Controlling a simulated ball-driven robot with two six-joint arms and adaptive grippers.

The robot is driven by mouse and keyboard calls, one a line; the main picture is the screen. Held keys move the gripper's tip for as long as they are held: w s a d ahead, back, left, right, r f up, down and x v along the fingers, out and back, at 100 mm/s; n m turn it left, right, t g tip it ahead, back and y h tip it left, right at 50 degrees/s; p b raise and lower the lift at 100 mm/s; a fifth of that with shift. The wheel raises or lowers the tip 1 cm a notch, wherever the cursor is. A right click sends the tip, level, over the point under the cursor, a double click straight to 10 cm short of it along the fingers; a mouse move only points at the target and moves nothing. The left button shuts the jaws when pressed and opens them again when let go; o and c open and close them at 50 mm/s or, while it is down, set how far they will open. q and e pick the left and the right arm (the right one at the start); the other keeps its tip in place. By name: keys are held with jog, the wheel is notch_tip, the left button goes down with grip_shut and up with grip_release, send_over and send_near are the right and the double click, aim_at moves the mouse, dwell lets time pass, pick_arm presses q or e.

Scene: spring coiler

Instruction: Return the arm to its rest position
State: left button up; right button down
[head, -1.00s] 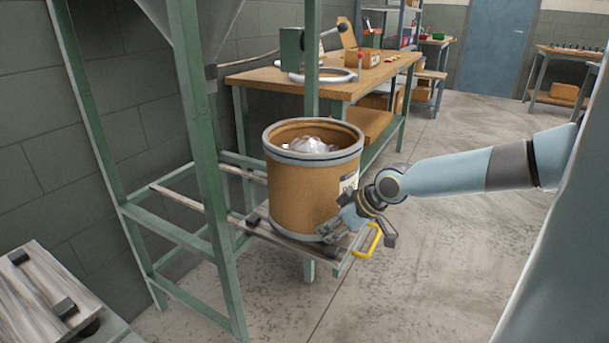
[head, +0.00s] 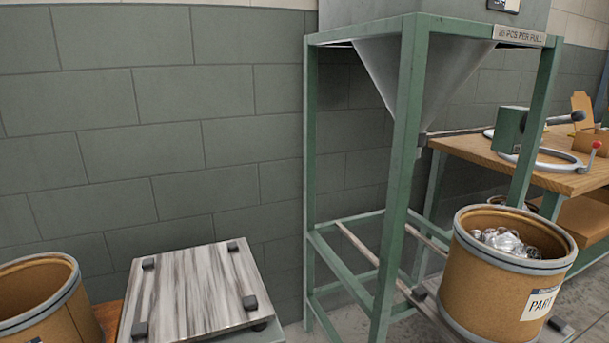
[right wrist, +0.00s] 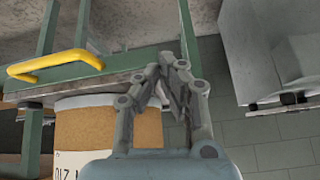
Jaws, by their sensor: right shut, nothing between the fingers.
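My right gripper (right wrist: 172,80) shows in the right wrist view, shut with nothing between its fingers. Beside it in that view is a brown drum (right wrist: 95,130) with a pale rim and part of a label. I cannot tell whether the fingers touch the drum. A yellow handle (right wrist: 55,64) is on the green frame near the drum. In the head view a brown drum (head: 500,295) labelled "PART" holds shiny clear pieces and stands at the lower right. Neither arm shows in the head view, and my left gripper is not in view.
A green hopper stand (head: 404,170) with a grey funnel (head: 425,90) stands beside the drum. A wooden workbench (head: 480,153) is behind it. A flat platform (head: 195,290) with dark corner blocks and another drum (head: 35,312) are at the lower left.

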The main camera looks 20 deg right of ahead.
jog(key=s+a+f+g, duration=0.2)
jog(key=s+a+f, duration=0.4)
jog(key=s, duration=0.4)
jog(key=s+a+f+n+g, duration=0.1)
jog(key=s+a+f+g, duration=0.1)
jog(key=s+a+f, duration=0.4)
jog(key=s+a+f+g+h, duration=0.1)
jog(key=s+a+f+g, duration=0.1)
jog(key=s+a+f, duration=0.4)
jog(key=s+f, duration=0.4)
jog(key=s, duration=0.4)
jog(key=shift+a+f, duration=0.1)
jog(key=shift+s, duration=0.1)
